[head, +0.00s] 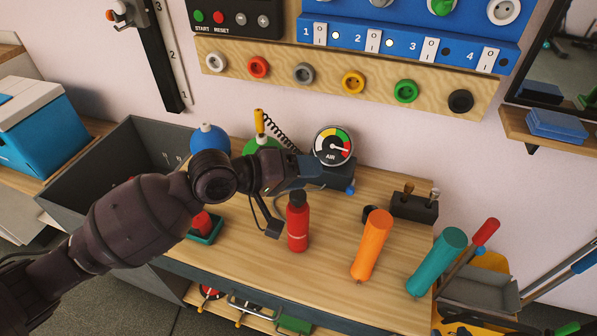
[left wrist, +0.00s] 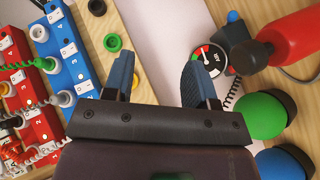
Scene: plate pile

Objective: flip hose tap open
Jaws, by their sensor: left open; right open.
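No part is clearly recognisable as the hose tap. A round air gauge (head: 333,145) stands at the back of the wooden workbench, with a small blue knob (head: 351,189) below it; I cannot tell whether the knob belongs to the tap. My left gripper (head: 312,168) reaches in from the left, just in front of the gauge, and partly hides the fitting below it. In the left wrist view my left gripper (left wrist: 162,72) is open and empty, with the gauge (left wrist: 209,60) beyond its right finger and the blue knob (left wrist: 233,16) above. My right gripper is not in view.
A red bottle (head: 298,225) stands close below the gripper. Orange (head: 371,245) and teal (head: 436,262) cylinders stand to the right. A blue dome (head: 210,138) and a black coiled hose (head: 281,130) are behind the arm. The bench's front middle is clear.

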